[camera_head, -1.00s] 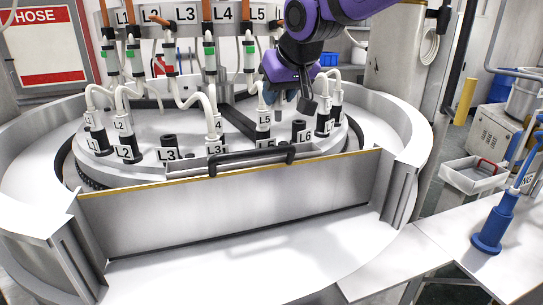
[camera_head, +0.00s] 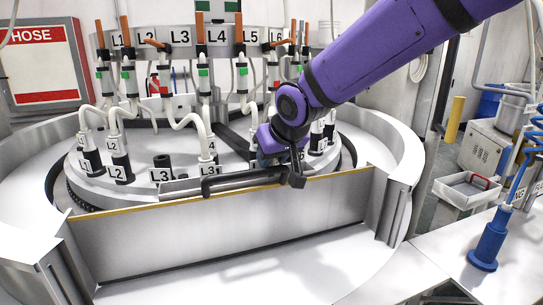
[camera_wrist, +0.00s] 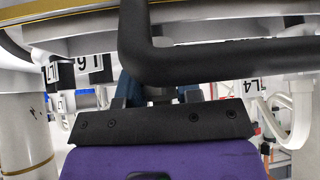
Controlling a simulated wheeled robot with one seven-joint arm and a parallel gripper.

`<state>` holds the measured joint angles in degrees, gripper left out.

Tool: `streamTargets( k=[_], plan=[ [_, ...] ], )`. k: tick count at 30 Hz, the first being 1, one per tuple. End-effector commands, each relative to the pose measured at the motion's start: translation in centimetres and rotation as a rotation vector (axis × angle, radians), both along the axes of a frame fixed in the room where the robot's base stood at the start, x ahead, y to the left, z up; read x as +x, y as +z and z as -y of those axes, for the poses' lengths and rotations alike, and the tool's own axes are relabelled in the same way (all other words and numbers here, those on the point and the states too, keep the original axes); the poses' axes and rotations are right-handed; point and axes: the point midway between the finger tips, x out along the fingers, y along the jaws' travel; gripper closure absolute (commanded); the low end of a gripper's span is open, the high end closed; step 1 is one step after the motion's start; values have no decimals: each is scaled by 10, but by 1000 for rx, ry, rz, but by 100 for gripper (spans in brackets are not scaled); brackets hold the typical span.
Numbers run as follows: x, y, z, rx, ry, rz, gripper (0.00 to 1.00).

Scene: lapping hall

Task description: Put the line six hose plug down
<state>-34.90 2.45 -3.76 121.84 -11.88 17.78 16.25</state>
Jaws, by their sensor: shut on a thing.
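My gripper (camera_head: 272,152), at the end of the purple arm, is low over the right front of the round plate, just behind the black handle (camera_head: 230,183) of the front wall. In the wrist view its two blue fingers (camera_wrist: 158,92) are closed around a dark piece (camera_wrist: 160,95), taken to be the line six hose plug. The handle bar crosses in front and covers most of it, so I cannot tell whether the plug touches the plate. In the head view my gripper hides the plug and the L6 socket.
An open L3 socket (camera_head: 162,167) stands at the front of the plate. The front wall (camera_head: 220,222) is close below my gripper. A blue tool (camera_head: 489,240) stands on the right-hand table.

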Motion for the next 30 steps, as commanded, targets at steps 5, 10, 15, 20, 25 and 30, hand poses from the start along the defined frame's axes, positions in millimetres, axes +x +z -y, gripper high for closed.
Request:
streamTargets(
  k=[5, 10, 15, 20, 25, 30],
  plan=[
    [0, -3, 0, -1, -1, -1, 66],
    [0, -3, 0, -1, -1, 0, 42],
    [0, -3, 0, -1, -1, 0, 42],
    [-2, 4, 1, 0, 0, 1, 42],
    [-15, 23, 8, 2, -1, 2, 42],
    [-34, 49, 17, 2, 0, 4, 42]
  ],
)
